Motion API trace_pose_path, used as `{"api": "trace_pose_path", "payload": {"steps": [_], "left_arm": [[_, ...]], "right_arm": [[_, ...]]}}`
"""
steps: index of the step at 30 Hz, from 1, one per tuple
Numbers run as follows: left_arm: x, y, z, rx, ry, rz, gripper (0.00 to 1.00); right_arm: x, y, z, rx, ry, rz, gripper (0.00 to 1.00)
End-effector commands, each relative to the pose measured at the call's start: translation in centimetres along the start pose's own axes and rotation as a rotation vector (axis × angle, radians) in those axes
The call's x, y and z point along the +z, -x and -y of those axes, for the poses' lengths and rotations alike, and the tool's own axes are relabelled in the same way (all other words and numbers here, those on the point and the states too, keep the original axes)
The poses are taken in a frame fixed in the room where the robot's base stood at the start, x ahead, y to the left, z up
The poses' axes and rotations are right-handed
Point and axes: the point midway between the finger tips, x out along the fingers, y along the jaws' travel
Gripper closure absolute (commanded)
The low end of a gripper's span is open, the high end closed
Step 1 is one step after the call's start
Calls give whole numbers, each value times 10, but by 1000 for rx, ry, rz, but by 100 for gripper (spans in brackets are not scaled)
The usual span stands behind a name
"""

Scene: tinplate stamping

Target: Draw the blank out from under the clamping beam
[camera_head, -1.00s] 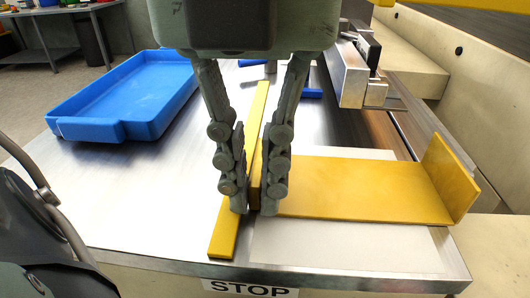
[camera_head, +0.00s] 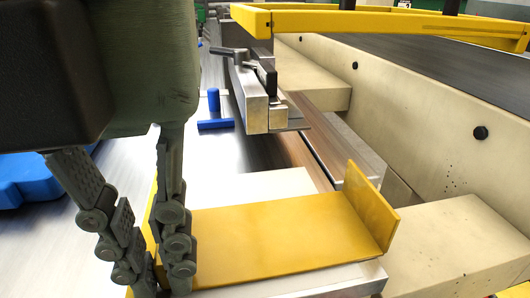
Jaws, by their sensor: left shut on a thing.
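My left gripper (camera_head: 158,278) is in the left foreground, fingers pointing down. It is shut on the near-left end of a yellow angled plate (camera_head: 265,230); the held part is mostly hidden by the fingers. This plate lies flat to the right, with an upright flange (camera_head: 370,207) at its far right end. The clamping beam (camera_head: 250,95) seems to be the silver bar with a dark handle at upper middle. My right gripper is not in view.
A pale sheet (camera_head: 285,184) lies on the metal table beyond the yellow plate. A blue tray (camera_head: 35,180) is at far left. A yellow frame (camera_head: 300,20) and beige machine body (camera_head: 420,120) bound the right.

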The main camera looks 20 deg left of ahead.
Motion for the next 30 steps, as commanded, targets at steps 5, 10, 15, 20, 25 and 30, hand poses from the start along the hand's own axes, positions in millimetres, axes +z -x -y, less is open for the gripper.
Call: {"api": "trace_pose_path", "payload": {"steps": [5, 10, 15, 20, 25, 30], "left_arm": [[-2, 0, 0, -1, -1, 3, 100], [-5, 0, 0, -1, -3, 6, 100], [-8, 0, 0, 0, -4, 7, 100], [-8, 0, 0, 1, -5, 8, 100], [-8, 0, 0, 1, -5, 8, 80], [-8, 0, 0, 0, -5, 8, 66]], "right_arm": [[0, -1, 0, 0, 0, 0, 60], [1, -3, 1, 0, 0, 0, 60], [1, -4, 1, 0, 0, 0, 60], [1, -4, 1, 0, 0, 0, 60], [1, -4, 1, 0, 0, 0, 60], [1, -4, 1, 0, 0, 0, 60]]}}
